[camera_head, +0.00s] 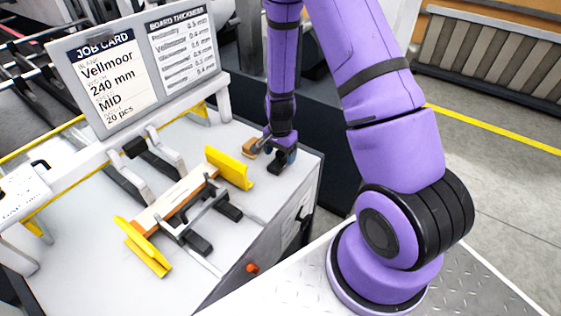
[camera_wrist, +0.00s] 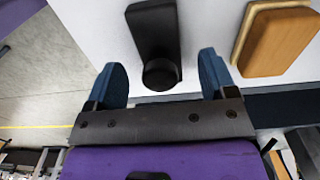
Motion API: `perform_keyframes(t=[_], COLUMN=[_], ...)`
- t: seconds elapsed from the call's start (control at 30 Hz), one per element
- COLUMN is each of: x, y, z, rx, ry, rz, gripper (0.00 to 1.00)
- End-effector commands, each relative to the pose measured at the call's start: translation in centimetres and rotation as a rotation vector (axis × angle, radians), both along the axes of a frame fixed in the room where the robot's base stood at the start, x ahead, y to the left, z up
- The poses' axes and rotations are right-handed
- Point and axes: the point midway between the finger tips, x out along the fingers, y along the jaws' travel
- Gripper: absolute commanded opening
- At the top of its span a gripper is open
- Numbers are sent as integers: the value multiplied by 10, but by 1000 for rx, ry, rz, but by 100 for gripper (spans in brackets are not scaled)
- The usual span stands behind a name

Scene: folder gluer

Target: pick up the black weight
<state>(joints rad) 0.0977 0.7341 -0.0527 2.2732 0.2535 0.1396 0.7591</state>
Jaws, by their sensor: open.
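The black weight (camera_wrist: 152,28) is a dark block with a round knob at its near end, seen in the wrist view. It lies on the white table top. My gripper (camera_wrist: 164,78) is open, with its two blue fingers on either side of the knob end and a gap showing at each side. In the head view my gripper (camera_head: 280,155) is low over the table's right corner, and the black weight (camera_head: 275,168) shows partly beneath it. I cannot tell the exact height of the fingers over the table.
A wooden block (camera_wrist: 277,40) lies just right of the weight; it also shows in the head view (camera_head: 250,148), left of my gripper. A fixture with yellow guides (camera_head: 229,168) stands farther left. The job card board (camera_head: 110,78) stands behind. The table edge is close to my gripper.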

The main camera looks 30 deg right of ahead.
Motion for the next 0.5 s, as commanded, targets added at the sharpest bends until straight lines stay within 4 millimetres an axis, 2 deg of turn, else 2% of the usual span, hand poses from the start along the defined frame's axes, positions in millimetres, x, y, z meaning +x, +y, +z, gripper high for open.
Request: perform_keyframes(t=[0.2,0.5], x=[-1,0], y=[0,0], z=[-25,-29], rx=[0,-1], ry=[1,-2], rz=[1,1], gripper=[78,78])
